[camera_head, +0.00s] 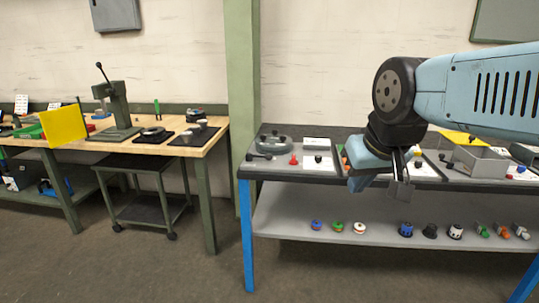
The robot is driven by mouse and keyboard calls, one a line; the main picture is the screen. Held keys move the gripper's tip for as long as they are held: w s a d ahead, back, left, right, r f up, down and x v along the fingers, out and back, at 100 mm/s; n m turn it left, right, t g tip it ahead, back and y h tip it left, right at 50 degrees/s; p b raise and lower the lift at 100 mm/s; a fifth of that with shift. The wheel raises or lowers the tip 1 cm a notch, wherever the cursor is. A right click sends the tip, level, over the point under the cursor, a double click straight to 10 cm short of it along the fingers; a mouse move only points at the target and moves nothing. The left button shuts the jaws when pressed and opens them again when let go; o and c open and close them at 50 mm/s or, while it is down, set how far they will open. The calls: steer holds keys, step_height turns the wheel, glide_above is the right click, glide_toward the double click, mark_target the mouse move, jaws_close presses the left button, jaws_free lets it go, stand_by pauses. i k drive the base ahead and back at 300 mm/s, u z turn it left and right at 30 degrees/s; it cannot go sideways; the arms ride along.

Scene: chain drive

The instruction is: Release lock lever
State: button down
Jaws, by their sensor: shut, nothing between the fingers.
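A grey plate (315,169) lies at the left end of the blue-legged bench. It bears a round grey part (276,143), a small black lever-like piece (259,156) at its front left, a red knob-like piece (294,160) and a small black knob (318,158). I cannot tell for certain which of these is the lock lever. My gripper (401,189) hangs in front of the bench's front edge, to the right of this plate and apart from it. It points down, shut and empty. My gripper and arm hide part of the bench top behind them.
A grey box (481,159) stands on the bench to the right of my gripper. Several small coloured parts stand on the lower shelf (290,222). A wooden workbench (215,128) with a lever press (118,105) stands at the left, beyond a green post (242,75). The floor in front is clear.

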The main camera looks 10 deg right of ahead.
mark_target(248, 157)
steer(key=z, duration=0.5)
steer(key=i, duration=2)
steer(key=u, duration=0.5)
steer(key=k, duration=0.95)
steer(key=u, duration=0.2)
steer(key=i, duration=0.85)
steer(key=z, duration=0.05)
